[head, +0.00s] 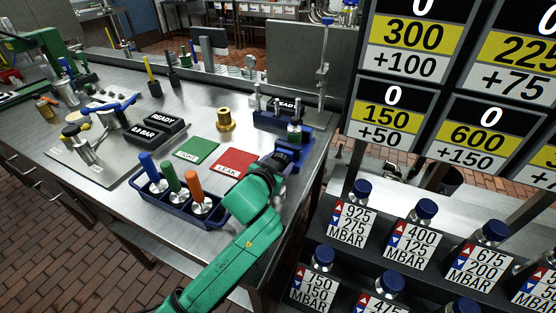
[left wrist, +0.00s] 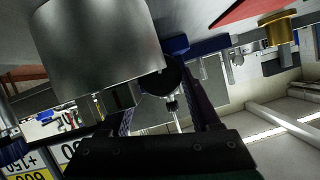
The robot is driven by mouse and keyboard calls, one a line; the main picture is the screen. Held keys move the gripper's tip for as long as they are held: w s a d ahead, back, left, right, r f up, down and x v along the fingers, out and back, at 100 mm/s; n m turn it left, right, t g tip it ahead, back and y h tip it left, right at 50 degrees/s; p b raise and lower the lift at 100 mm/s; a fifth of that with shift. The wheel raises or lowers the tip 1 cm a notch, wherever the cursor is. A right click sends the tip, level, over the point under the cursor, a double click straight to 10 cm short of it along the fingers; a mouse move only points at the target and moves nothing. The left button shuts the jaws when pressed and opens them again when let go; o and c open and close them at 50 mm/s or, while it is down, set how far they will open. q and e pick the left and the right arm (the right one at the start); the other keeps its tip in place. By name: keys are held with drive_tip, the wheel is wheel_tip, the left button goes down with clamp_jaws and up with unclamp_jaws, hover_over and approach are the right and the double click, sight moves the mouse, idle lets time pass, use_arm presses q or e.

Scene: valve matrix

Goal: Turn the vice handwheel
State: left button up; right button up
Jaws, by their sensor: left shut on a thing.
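The blue vice (head: 291,148) stands at the right edge of the steel bench. My left gripper (head: 279,164) is at its near side, at the end of my green arm. In the left wrist view the fingers (left wrist: 168,100) are close around a dark round part (left wrist: 184,80), which looks like the vice handwheel, beside the blue body of the vice (left wrist: 205,46). The gripper is shut on it. In the head view the handwheel is mostly hidden by my gripper, so its angle cannot be told. My right gripper is in neither view.
A red mat (head: 235,163) and a green mat (head: 196,151) lie left of the vice. A blue tray (head: 180,208) with several colored-handled tools stands near the front edge. A brass fitting (head: 226,121) stands behind. A large grey cylinder (left wrist: 95,50) fills the wrist view's upper left.

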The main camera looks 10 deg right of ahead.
use_arm(q)
drive_tip(key=shift+d+m+t+y, duration=0.1)
drive_tip(key=shift+m+t+y, duration=0.3)
drive_tip(key=shift+m, duration=0.1)
drive_tip(key=o, duration=1.4)
drive_tip(key=shift+s, duration=0.1)
drive_tip(key=v, duration=1.4)
drive_tip(key=shift+s+r+b, duration=0.1)
drive_tip(key=shift+s+b, duration=0.1)
drive_tip(key=shift+b, duration=0.15)
